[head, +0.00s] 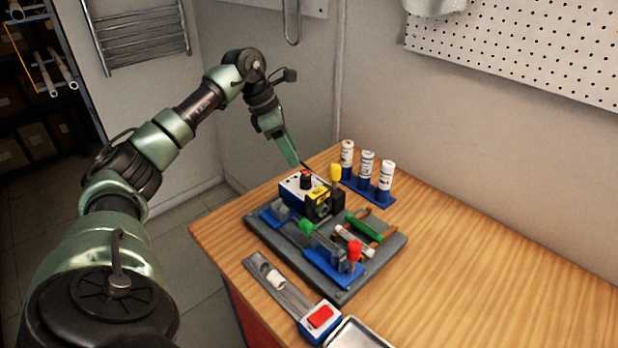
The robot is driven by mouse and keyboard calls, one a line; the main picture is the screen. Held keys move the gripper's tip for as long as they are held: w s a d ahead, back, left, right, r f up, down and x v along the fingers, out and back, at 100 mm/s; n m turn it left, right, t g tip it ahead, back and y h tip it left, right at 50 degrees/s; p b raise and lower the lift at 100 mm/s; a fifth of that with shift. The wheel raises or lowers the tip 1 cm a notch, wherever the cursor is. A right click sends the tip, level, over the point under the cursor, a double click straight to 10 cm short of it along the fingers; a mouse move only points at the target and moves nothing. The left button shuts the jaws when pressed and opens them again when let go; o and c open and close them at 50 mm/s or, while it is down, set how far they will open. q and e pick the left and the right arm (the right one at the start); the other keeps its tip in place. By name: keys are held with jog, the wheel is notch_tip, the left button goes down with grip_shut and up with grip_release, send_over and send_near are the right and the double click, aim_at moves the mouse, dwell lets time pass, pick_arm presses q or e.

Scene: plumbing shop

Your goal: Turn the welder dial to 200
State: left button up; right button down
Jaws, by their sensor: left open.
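The welder (293,190) is a small blue and white box at the back left of a grey board on the wooden bench. The scale marks are too small to read. My left gripper (297,163) points down just above and behind the dial, at its upper left in the picture. It is open and holds nothing that I can see. Whether a finger touches the dial cannot be told. My right gripper is not in view.
The grey board (345,292) also carries a yellow-topped black tool (322,203), a green pipe (365,228) and a red-knobbed blue clamp (352,258). White bottles (367,165) stand in a blue rack behind. A red-ended tool (318,318) and metal tray lie in front. The bench's right side is clear.

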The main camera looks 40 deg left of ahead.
aim_at(305, 176)
pick_arm(q)
jog(key=p+x, duration=0.2)
jog(key=x, duration=0.6)
jog(key=shift+w, duration=0.15)
grip_shut()
